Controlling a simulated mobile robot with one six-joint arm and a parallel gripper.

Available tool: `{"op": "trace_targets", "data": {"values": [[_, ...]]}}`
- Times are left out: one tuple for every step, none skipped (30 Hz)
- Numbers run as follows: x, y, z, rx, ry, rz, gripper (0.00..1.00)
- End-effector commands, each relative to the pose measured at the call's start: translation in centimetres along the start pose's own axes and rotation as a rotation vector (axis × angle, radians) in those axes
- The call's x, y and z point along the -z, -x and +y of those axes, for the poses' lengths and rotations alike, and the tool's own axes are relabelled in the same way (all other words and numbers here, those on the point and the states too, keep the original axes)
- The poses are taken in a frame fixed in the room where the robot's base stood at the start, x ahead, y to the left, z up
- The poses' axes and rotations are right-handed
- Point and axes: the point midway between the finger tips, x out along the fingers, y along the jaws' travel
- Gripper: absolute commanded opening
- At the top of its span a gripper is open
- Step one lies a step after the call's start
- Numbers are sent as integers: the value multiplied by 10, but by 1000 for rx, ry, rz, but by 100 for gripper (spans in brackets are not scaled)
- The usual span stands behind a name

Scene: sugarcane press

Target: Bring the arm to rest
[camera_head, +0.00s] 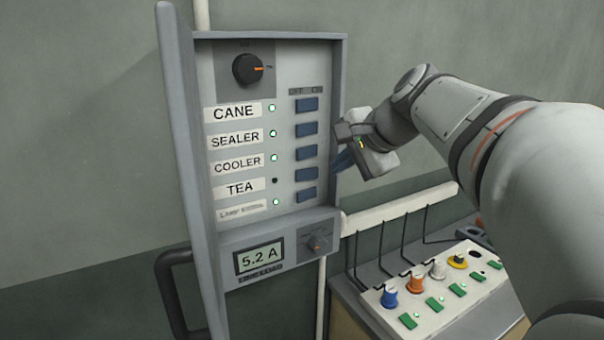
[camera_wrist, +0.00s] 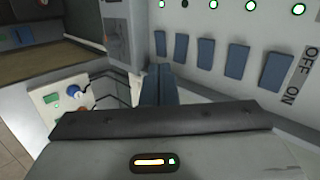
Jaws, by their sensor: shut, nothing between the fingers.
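My gripper (camera_head: 343,161) is at the right edge of the switch panel (camera_head: 288,75), beside the blue rocker switches. Its fingers are shut and empty. In the wrist view the blue-grey fingertips (camera_wrist: 159,84) point past the lower end of the switch row. Whether they touch the panel I cannot tell. The arm (camera_head: 440,105) reaches in from the right, bent at the wrist. The panel has labels CANE, SEALER, COOLER, TEA and a faint lowest one.
A rotary knob (camera_head: 247,69) sits at the panel's top. A display (camera_head: 259,258) below reads 5.2 A. The open grey door (camera_head: 183,130) and a dark handle (camera_head: 172,290) are at left.

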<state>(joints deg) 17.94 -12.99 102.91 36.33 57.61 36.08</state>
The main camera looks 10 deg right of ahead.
Motion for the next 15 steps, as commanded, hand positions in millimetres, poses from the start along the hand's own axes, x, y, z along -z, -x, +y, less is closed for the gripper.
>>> {"op": "trace_targets", "data": {"values": [[0,4,0,0,0,1,0],[-1,5,0,0,0,0,0],[-1,6,0,-1,0,0,0],[-1,7,0,-1,0,0,0],[-2,7,0,-1,0,0,0],[-2,7,0,-1,0,0,0],[-2,7,0,-1,0,-1,0],[-2,7,0,-1,0,-1,0],[-2,7,0,-1,0,-1,0],[-2,7,0,-1,0,-1,0],[-2,7,0,-1,0,-1,0],[-2,7,0,-1,0,-1,0],[-2,7,1,-2,3,-1,0],[-3,6,2,-7,8,-2,0],[-6,4,7,-19,25,-4,0]]}}
